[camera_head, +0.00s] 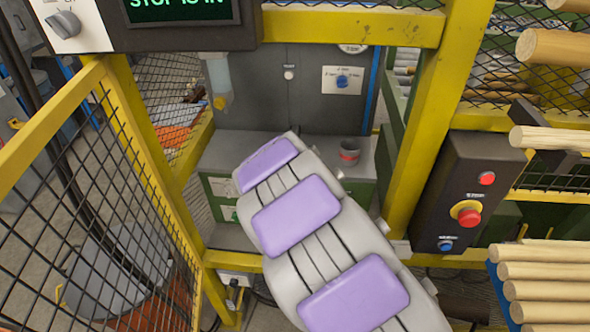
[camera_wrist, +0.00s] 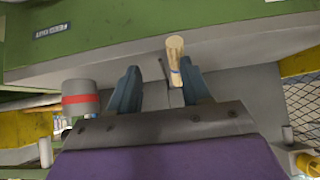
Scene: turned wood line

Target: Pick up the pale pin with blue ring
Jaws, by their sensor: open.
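The pale pin (camera_wrist: 175,48) shows in the wrist view as a light wooden piece with a thin bluish band low on its visible part. My gripper (camera_wrist: 160,68) is open, with a dark finger on each side. The pin lies within the gap in the picture, close beside the right finger, which overlaps its lower end. I cannot tell whether they touch. In the head view my arm, with its purple pads, hides the gripper and the pin.
A grey cup with a red band (camera_head: 349,152) stands on the grey bench top (camera_head: 225,152), and it also shows left of my fingers (camera_wrist: 80,98). Yellow frame posts (camera_head: 432,110) and mesh fencing (camera_head: 110,170) flank the opening. A dark button box (camera_head: 465,190) is at right.

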